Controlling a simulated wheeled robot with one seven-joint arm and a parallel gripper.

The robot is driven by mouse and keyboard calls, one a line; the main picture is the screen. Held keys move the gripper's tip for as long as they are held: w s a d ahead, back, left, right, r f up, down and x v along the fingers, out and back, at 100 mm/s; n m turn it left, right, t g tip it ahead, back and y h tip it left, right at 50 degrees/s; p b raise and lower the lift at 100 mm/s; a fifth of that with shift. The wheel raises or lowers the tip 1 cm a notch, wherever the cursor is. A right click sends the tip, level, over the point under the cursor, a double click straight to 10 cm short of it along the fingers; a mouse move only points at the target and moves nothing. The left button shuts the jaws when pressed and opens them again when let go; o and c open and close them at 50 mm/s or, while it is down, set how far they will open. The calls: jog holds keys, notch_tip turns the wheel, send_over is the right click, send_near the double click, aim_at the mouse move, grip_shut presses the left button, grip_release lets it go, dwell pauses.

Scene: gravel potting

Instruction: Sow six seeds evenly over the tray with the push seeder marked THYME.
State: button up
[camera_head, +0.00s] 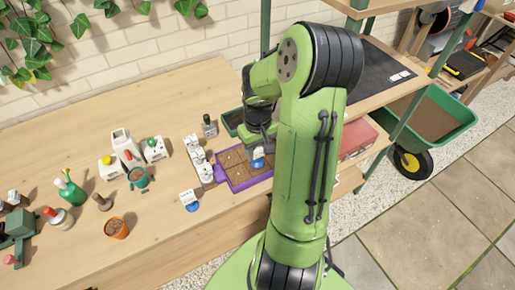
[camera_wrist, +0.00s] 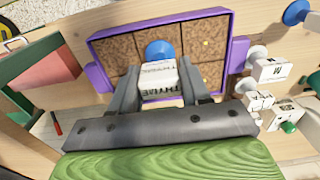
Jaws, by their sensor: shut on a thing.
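The seeder marked THYME (camera_wrist: 160,82) is a white block with a blue round end (camera_wrist: 160,50). My gripper (camera_wrist: 160,88) is shut on its white body, one finger on each side. The blue end points down at the soil near the tray's middle; I cannot tell whether it touches. The seed tray (camera_wrist: 238,30) has a purple rim and brown soil in square cells. A small yellow seed (camera_wrist: 205,43) lies in a cell right of the seeder. In the head view the tray (camera_head: 219,173) is partly hidden behind my arm, and the seeder (camera_head: 258,160) shows below my gripper.
Another white seeder with a blue end (camera_head: 190,202) stands left of the tray. More white blocks (camera_head: 200,157) stand close to its left edge. A dark container (camera_head: 232,121) is behind.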

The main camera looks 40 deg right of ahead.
jog(key=shift+f+b, duration=0.35)
jog(key=shift+f, duration=0.25)
dwell(0.6)
notch_tip(320, 180, up, 3)
jog(key=p, duration=0.2)
jog(key=shift+r+p, duration=0.1)
jog(key=shift+p, duration=0.3)
jog(key=shift+w+d+f+m+p, duration=0.1)
jog(key=shift+w+d+f+m, duration=0.25)
jog(key=shift+w+m, duration=0.7)
jog(key=shift+w+d+f+m+p, duration=0.1)
jog(key=shift+w+d+f+m, duration=0.2)
jog(key=shift+w+m, duration=0.75)
jog(key=shift+w+d+f+m+p, duration=0.1)
jog(key=shift+w+d+f+m, duration=0.25)
jog(key=shift+w+m, duration=0.7)
jog(key=shift+w+f+b, duration=0.1)
jog(key=shift+f+b, duration=0.45)
jog(key=shift+f, duration=0.1)
jog(key=shift+a, duration=0.1)
